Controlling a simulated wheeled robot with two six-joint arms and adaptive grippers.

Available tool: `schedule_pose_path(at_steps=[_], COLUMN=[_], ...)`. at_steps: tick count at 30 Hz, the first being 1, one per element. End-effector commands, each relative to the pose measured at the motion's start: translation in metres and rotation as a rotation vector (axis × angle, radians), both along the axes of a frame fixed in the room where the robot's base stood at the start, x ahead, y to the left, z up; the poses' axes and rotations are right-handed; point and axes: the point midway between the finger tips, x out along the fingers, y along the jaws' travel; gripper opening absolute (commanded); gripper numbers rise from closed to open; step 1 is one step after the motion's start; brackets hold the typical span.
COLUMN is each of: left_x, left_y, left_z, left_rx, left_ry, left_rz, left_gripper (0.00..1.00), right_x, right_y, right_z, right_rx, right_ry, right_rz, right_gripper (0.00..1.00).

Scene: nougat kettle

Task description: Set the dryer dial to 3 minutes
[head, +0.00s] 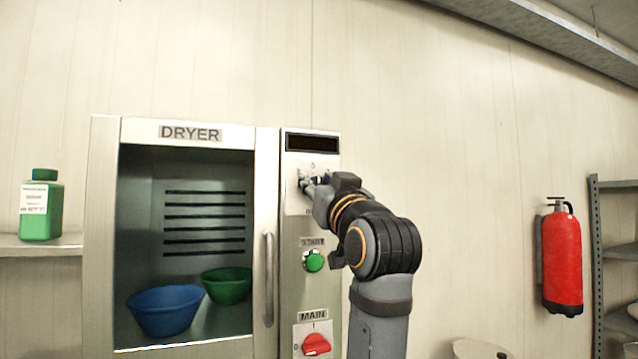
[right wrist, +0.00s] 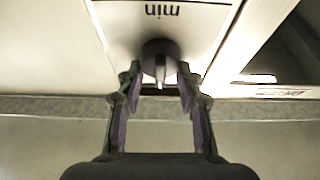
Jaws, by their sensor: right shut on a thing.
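The dryer (head: 187,132) has a tall control panel on its right side. The dark round dial (right wrist: 159,52) sits on a white plate on that panel, with "min" printed beside it, upside down in the right wrist view. A light mark on the dial is on the side away from "min". My right gripper (head: 314,183) reaches the dial from the right and hides most of it in the head view. In the right wrist view its fingers (right wrist: 159,74) are closed on both sides of the dial. My left gripper is not in view.
Below the dial are a green START button (head: 313,261) and a red MAIN switch (head: 316,344). A dark display (head: 312,143) is above. Blue (head: 165,311) and green (head: 227,285) bowls are inside the dryer. A fire extinguisher (head: 562,257) hangs at the right.

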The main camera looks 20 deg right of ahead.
Motion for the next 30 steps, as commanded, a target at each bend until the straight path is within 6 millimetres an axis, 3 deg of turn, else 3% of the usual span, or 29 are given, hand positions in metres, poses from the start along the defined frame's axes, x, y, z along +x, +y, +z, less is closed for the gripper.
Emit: schedule_pose_path(at_steps=[8, 30], left_x=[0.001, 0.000], left_y=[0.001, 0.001], left_z=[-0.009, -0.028], left_rx=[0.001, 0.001], left_ry=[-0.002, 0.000], left_rz=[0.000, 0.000], left_gripper=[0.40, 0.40], right_x=[0.000, 0.000], right_y=[0.000, 0.005], right_z=[-0.002, -0.002], right_rx=[-0.114, -0.678], right_ry=[-0.004, -0.022], right_rz=[-0.002, 0.000], right_gripper=[0.04, 0.04])
